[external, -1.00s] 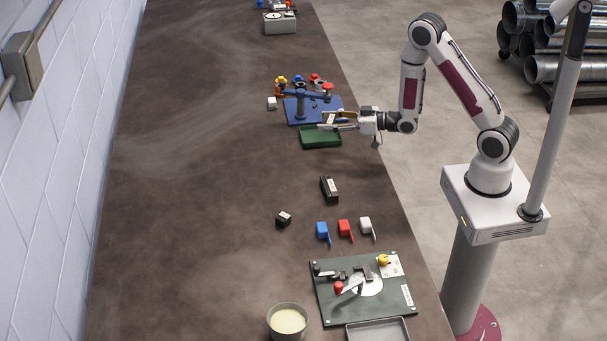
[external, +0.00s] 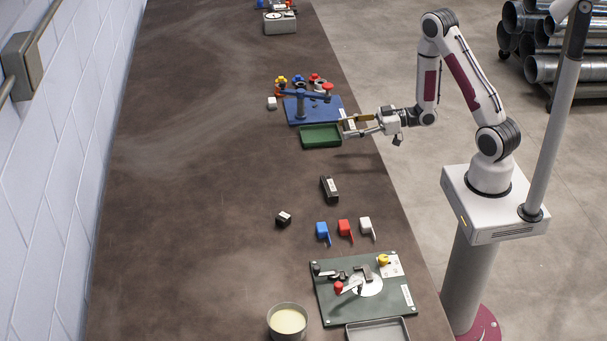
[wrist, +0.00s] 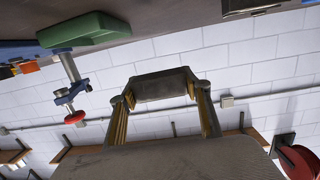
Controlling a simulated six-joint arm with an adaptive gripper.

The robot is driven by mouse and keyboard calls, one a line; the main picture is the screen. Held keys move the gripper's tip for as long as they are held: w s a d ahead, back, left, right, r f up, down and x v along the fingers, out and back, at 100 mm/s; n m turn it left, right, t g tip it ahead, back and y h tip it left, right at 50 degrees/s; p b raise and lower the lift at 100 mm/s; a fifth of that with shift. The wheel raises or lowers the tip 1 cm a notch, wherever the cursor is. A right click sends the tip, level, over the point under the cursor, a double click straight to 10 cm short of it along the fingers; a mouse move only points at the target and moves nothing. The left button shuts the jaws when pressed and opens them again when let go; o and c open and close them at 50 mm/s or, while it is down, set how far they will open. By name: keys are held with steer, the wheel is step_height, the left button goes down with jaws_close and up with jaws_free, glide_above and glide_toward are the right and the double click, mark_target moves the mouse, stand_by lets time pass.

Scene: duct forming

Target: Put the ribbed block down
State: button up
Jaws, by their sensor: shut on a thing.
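In the wrist view a dark grey block (wrist: 160,88) sits between the two finger ends of my gripper (wrist: 163,100). I take it for the ribbed block, though ribs are hard to make out. My gripper (external: 352,126) is shut on it. In the external view my gripper is raised at the right of the green tray (external: 320,142), near the table's right edge, and the block is too small to see clearly. The green tray also shows in the wrist view (wrist: 85,30), at the upper left and clear of the block.
A blue plate (external: 294,113) with a blue post and arm stands behind the green tray. A long black block (external: 329,188) and a small black block (external: 283,218) lie nearer. Blue, red and white pieces lie before a dark green plate (external: 328,308). The table's left half is clear.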

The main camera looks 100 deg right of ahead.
steer(key=shift+a+r+y, duration=0.3)
steer(key=shift+a+r, duration=0.05)
steer(key=shift+a, duration=0.15)
steer(key=shift+f, duration=0.15)
glide_above(345, 157)
steer(key=shift+a+f, duration=0.1)
steer(key=shift+f, duration=2.7)
steer(key=shift+f, duration=1.9)
steer(key=shift+f, duration=0.2)
steer(key=o, duration=1.4)
steer(key=shift+o, duration=0.2)
